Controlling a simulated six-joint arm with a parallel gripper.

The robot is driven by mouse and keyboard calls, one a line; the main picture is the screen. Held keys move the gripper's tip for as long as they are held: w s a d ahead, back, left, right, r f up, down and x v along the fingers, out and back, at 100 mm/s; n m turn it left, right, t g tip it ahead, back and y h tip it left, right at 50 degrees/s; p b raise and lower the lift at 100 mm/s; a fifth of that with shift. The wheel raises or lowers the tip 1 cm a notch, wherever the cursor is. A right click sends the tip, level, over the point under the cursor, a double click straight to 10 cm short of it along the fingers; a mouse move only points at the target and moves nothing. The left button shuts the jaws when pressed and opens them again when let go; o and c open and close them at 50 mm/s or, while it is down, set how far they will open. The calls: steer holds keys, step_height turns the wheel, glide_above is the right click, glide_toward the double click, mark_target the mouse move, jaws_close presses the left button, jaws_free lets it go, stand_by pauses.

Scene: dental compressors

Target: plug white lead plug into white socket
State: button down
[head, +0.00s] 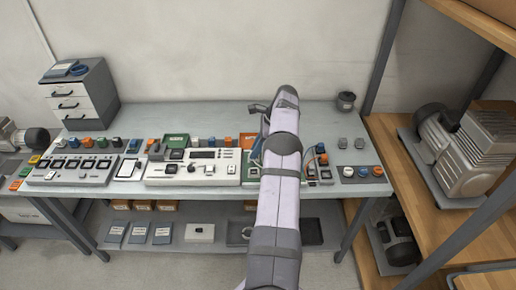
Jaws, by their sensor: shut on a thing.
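My gripper (257,152) is only partly seen, low over the middle of the bench beside my arm. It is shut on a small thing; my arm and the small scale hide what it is. A board with coloured leads (313,167) lies just right of my arm, partly covered by it. Blue, red and pale leads curve there. I cannot make out the white lead plug or tell which socket is the white one.
The grey bench (345,130) holds several control panels, including a wide white one (207,168). Small coloured parts stand along its back. A drawer cabinet (80,95) is at left, a dark cup (346,101) at back right. A wooden shelf with compressors (465,150) borders the right.

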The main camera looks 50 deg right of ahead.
stand_by(0.3)
steer(key=shift+f, duration=0.2)
step_height(320, 180, down, 4)
steer(key=b, duration=0.4)
steer(key=shift+r, duration=0.15)
steer(key=shift+f, duration=0.65)
steer(key=shift+f+b, duration=0.4)
steer(key=shift+f, duration=0.65)
stand_by(1.4)
steer(key=c, duration=1.2)
jaws_free()
steer(key=shift+r, duration=0.1)
steer(key=shift+r, duration=0.1)
